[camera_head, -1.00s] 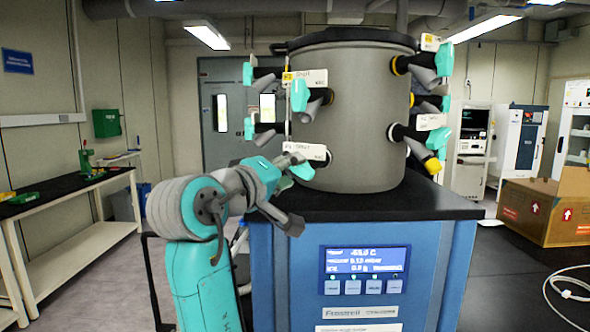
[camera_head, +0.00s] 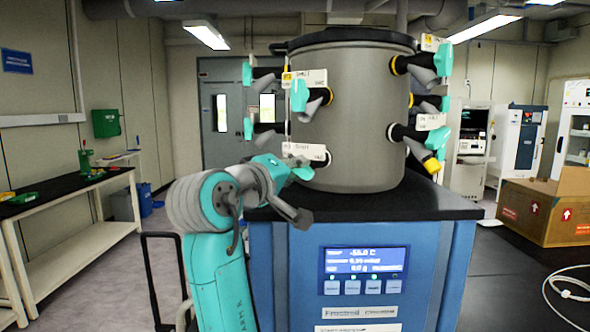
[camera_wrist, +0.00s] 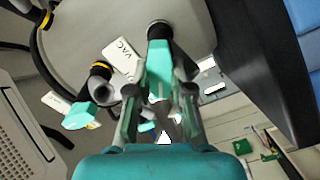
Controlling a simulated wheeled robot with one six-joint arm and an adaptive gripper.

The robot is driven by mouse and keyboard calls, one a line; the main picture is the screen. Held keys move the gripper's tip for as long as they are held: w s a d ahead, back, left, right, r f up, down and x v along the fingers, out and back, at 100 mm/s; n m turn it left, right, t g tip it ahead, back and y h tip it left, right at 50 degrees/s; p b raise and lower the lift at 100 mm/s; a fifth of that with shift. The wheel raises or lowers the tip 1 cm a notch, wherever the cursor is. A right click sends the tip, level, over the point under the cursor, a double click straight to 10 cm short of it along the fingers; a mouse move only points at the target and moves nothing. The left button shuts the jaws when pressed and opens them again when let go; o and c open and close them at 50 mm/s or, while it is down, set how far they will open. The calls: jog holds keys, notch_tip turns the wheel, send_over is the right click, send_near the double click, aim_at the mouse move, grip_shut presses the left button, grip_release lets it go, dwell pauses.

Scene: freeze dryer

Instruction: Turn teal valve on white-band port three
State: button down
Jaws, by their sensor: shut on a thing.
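The grey drum (camera_head: 355,115) carries several black ports with teal valves. At its lower front left is a port with a pale band (camera_head: 326,162), under a white tag (camera_head: 303,150) too blurred to read surely. Its teal valve (camera_head: 303,172) is partly hidden by my gripper (camera_head: 288,165), which reaches it from the left. In the wrist view the teal valve (camera_wrist: 159,66) lies between the two fingers of my gripper (camera_wrist: 160,80), which is shut on it. The fingers partly cover its lower end.
A yellow-banded port with a teal valve (camera_head: 299,95) is above; it also shows beside my fingers in the wrist view (camera_wrist: 80,115). The blue cabinet with a dark top (camera_head: 420,203) stands below. A bench (camera_head: 80,190) is at left, a cardboard box (camera_head: 545,210) at right.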

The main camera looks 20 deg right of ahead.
jog(key=m, duration=0.5)
jog(key=shift+m, duration=0.3)
jog(key=m, duration=0.6)
jog(key=shift+a, duration=0.1)
dwell(0.4)
jog(key=c, duration=1)
grip_release()
jog(key=shift+c, duration=0.2)
jog(key=shift+a, duration=0.1)
jog(key=v, duration=1.1)
jog(key=shift+s+a, duration=0.25)
jog(key=shift+s, duration=0.05)
